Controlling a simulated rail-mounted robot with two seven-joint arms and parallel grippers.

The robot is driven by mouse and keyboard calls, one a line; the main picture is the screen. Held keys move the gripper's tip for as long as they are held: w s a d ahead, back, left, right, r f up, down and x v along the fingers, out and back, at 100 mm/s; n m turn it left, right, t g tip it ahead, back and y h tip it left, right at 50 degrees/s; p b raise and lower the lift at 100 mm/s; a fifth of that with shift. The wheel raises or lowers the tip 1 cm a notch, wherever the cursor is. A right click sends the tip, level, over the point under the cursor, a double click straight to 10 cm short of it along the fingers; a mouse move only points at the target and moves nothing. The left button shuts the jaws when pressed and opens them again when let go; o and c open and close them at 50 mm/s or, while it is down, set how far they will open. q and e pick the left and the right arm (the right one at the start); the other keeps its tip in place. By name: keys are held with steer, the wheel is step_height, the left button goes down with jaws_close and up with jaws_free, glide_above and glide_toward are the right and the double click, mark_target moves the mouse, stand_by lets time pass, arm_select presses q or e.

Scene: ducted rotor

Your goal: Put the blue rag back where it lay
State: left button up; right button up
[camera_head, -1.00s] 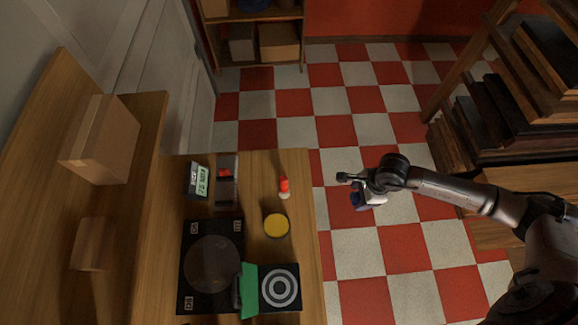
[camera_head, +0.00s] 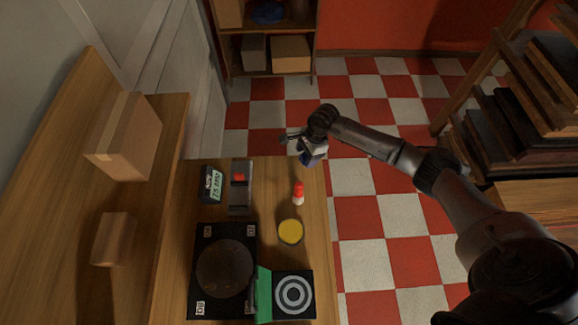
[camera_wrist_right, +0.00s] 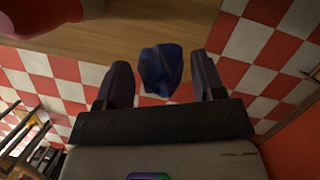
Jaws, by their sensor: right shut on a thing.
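The blue rag (camera_wrist_right: 160,70) is a small crumpled dark blue cloth between the two fingers of my right gripper (camera_wrist_right: 162,82) in the right wrist view. The right gripper is shut on it. My left gripper is not in view.
On the table are a red and white bottle (camera_head: 298,193), a yellow disc (camera_head: 290,231), a black plate with a dark disc (camera_head: 225,268), a ringed target (camera_head: 293,294), a green piece (camera_head: 264,295) and a digital meter (camera_head: 211,185). The table's far right corner looks bare.

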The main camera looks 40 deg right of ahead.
glide_above(288, 173)
steer(key=d, duration=0.1)
step_height(288, 173, down, 3)
steer(key=shift+s+f, duration=0.1)
steer(key=shift+f, duration=1.95)
steer(key=shift+d, duration=0.1)
steer(key=shift+f, duration=0.15)
steer(key=o, duration=1)
steer(key=shift+c, duration=0.2)
